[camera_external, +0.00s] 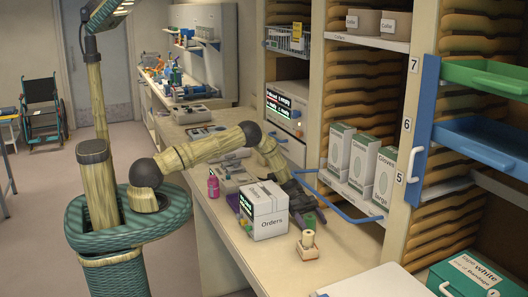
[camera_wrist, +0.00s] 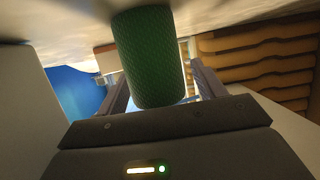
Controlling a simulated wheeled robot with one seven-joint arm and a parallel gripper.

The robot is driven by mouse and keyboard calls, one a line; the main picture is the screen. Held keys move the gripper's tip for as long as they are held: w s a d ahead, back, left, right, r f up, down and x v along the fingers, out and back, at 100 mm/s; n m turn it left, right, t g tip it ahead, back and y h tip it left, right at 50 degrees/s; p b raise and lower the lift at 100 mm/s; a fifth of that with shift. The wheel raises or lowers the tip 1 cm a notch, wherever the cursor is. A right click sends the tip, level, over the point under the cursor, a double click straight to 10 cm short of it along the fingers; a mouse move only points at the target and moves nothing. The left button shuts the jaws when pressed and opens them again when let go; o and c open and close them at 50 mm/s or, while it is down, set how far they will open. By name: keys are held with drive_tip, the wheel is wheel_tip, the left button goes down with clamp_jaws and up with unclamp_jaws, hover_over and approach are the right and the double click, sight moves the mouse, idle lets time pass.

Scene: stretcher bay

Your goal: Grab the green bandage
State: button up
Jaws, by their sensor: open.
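The green bandage (camera_wrist: 148,55) is a textured dark green roll that fills the upper middle of the wrist view. My gripper (camera_wrist: 158,82) is open, with one finger on each side of the roll. The roll overlaps the space between the fingers, and I cannot tell whether either finger touches it. In the external view my gripper (camera_external: 298,192) is low over the counter, behind and right of the white Orders box (camera_external: 270,222).
Glove boxes (camera_external: 362,160) stand on a shelf to the right, near a blue rail (camera_external: 338,203). A green case (camera_external: 468,278) is at the front right.

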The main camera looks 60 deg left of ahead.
idle(0.5)
drive_tip(key=c, duration=1.1)
drive_tip(key=b+v, duration=0.1)
drive_tip(key=v, duration=0.4)
drive_tip(key=r+b+v, duration=0.1)
drive_tip(key=b+v, duration=0.1)
drive_tip(key=v, duration=0.3)
drive_tip(key=d+r+b+v, duration=0.1)
drive_tip(key=b+v, duration=0.1)
drive_tip(key=v, duration=0.4)
drive_tip(key=shift+r, duration=0.2)
